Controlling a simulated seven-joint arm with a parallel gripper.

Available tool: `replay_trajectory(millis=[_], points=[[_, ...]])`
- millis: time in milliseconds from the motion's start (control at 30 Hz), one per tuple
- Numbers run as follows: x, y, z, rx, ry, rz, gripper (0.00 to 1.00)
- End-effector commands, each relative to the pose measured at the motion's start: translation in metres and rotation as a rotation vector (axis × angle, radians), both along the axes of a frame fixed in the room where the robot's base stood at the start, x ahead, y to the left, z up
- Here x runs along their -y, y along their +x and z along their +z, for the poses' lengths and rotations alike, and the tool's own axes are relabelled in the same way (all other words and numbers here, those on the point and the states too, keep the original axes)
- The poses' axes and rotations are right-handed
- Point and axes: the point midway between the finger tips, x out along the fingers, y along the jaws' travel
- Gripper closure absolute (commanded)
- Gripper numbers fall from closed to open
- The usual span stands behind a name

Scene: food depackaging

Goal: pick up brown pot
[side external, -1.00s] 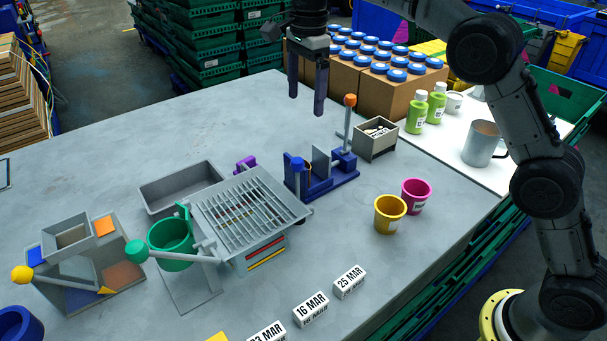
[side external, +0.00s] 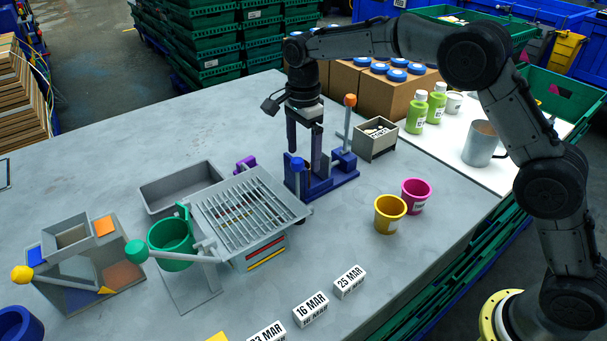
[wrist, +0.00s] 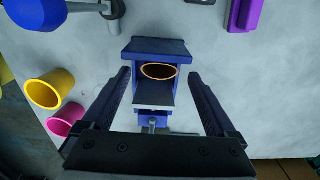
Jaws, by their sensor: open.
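A round pot with an orange-brown rim and dark inside (wrist: 158,71) sits in the blue fixture (wrist: 152,47) in the wrist view. Only its rim and opening show clearly there. In the side view the blue fixture (side external: 322,187) stands on the grey table and largely hides the pot. My gripper (side external: 304,162) is open and points down just over the fixture. In the wrist view its two fingers (wrist: 158,76) lie left and right of the pot, apart from it, with nothing held.
A yellow pot (side external: 389,214) and a magenta pot (side external: 416,196) stand right of the fixture. A post with an orange knob (side external: 350,101) rises close to my gripper. A grey grated box (side external: 250,208) is to the left. A small open box (side external: 375,141) stands behind right.

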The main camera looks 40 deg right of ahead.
Motion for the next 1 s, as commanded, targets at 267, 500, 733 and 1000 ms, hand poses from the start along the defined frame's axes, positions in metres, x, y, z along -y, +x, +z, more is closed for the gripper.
replay_trajectory(millis=[267,500,733,1000], points=[[0.0,-0.001,-0.027,0.001,0.0,0.0,0.07],[0.0,-0.001,-0.027,0.001,0.0,0.0,0.13],[0.0,-0.001,-0.027,0.001,0.0,0.0,0.54],[0.0,-0.001,-0.027,0.001,0.0,0.0,1.0]])
